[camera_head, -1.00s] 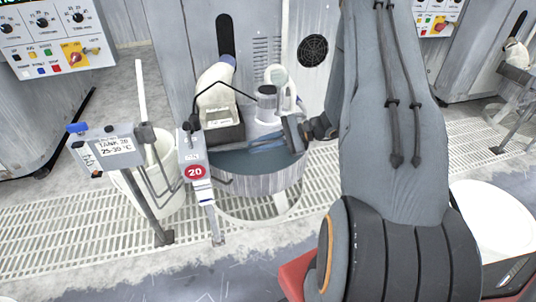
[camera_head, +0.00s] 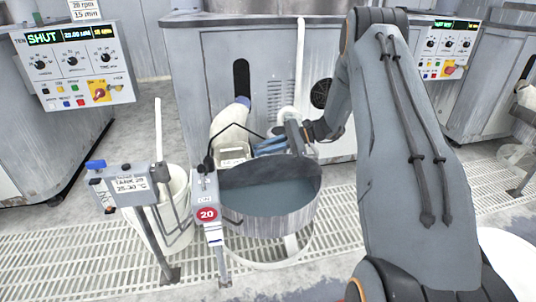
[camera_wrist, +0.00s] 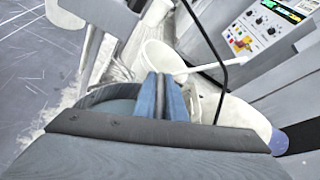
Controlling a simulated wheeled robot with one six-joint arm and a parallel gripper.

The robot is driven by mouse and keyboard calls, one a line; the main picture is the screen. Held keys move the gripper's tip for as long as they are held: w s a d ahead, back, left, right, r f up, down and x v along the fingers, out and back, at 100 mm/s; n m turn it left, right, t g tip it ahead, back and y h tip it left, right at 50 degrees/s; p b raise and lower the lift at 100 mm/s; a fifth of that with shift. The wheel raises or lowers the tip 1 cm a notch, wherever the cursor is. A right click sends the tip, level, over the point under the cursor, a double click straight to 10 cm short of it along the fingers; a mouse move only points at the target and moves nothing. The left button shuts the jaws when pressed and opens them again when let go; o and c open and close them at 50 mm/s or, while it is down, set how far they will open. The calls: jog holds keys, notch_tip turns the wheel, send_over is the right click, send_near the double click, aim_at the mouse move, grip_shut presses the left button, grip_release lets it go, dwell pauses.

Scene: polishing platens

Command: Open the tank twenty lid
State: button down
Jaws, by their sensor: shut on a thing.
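Tank twenty (camera_head: 268,217) is a round grey tub beside a post with a red "20" sign (camera_head: 207,214). Blue-grey shows inside its rim. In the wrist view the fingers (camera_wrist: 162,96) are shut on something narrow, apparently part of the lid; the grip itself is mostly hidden.
A signpost (camera_head: 130,185) and a white bucket (camera_head: 172,232) stand left of the tank. Grated floor (camera_head: 60,245) is clear at left.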

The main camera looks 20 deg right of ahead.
jog(key=shift+w, duration=0.15)
jog(key=c, duration=1.8)
grip_release()
jog(key=shift+d, duration=0.15)
jog(key=p+v, duration=0.1)
jog(key=v, duration=0.6)
jog(key=shift+d+r, duration=0.15)
jog(key=shift+d, duration=0.1)
